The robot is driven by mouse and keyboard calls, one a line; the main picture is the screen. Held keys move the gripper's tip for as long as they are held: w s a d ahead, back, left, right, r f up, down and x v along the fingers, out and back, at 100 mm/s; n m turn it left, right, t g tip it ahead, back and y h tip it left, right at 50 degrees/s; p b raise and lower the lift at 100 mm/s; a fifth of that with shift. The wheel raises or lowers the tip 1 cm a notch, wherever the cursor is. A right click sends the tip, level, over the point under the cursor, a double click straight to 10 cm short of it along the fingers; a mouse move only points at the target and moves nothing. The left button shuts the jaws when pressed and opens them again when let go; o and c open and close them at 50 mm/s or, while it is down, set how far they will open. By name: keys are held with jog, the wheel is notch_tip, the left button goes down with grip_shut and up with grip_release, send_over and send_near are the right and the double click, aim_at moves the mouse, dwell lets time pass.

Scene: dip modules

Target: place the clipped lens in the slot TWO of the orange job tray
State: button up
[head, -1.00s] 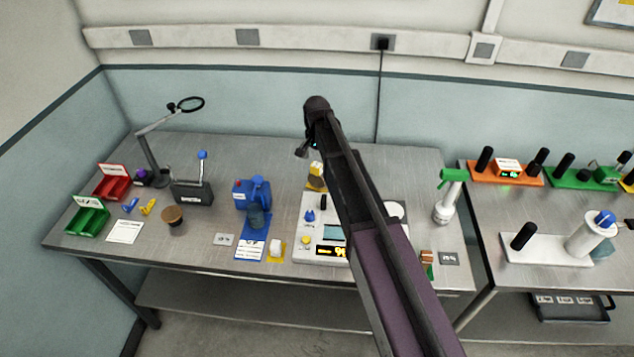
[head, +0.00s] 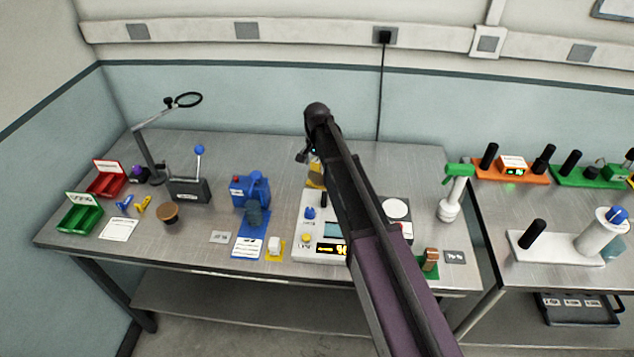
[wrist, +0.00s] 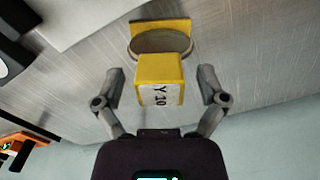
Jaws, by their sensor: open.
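A yellow block (wrist: 160,80) with a white label sits between the open fingers of my gripper (wrist: 161,76) in the wrist view, with a gap on each side. Just beyond it is a dull grey oval disc (wrist: 160,45) against a yellow plate. I cannot tell for sure whether this is the clipped lens. In the head view the yellow piece (head: 315,176) shows partly behind my arm, near the back of the bench. An orange base (head: 512,179) with black posts stands on the right bench; I cannot make out a slot marked TWO on it.
A white device (head: 311,226) with a lit display stands just in front of the yellow piece. A blue unit (head: 250,190), a lever press (head: 189,190) and a green-topped bottle (head: 452,195) stand around. A black tray (head: 575,318) sits under the right bench.

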jog(key=shift+f, duration=0.2)
dwell(0.5)
grip_shut()
